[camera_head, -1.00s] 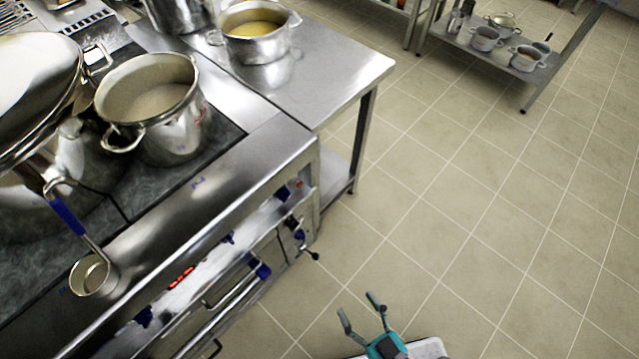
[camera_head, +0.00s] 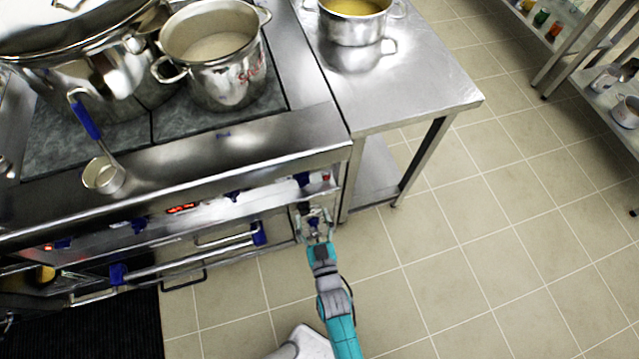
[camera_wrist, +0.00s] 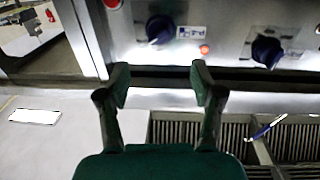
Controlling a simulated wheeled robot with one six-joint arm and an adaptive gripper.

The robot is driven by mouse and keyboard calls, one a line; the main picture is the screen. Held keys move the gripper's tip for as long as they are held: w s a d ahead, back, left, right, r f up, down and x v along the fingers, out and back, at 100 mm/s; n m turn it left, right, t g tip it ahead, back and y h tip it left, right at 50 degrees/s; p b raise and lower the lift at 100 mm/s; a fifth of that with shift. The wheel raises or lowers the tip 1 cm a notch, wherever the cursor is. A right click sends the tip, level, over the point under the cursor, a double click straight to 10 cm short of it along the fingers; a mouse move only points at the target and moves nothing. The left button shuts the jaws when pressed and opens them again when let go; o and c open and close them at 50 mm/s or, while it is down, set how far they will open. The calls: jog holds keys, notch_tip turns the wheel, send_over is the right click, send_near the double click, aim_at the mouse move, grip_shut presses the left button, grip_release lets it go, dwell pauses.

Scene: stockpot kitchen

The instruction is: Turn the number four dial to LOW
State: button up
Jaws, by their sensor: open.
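The stove's front panel (camera_head: 205,205) carries a row of blue dials. The rightmost dial (camera_head: 303,180) is just beyond my gripper (camera_head: 314,216) in the head view. In the wrist view, one dark blue dial (camera_wrist: 160,28) sits ahead of the gap between my open, empty fingers (camera_wrist: 160,82). A second dial (camera_wrist: 266,50) is to the right, with a small label (camera_wrist: 203,32) and a red light (camera_wrist: 204,49) between them. My fingers appear apart from both dials. I cannot read the dial numbers or settings.
Oven door handles (camera_head: 225,237) stick out below the panel. A ladle (camera_head: 104,173) and a large pot (camera_head: 212,60) are on the stovetop. A steel table (camera_head: 400,85) with a soup pot (camera_head: 353,22) adjoins on the right. The tiled floor (camera_head: 490,240) is clear.

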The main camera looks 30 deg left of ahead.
aim_at(305, 186)
jog(key=x, duration=1)
jog(key=shift+w+a, duration=0.1)
jog(key=shift+w, duration=0.1)
jog(key=c, duration=1.1)
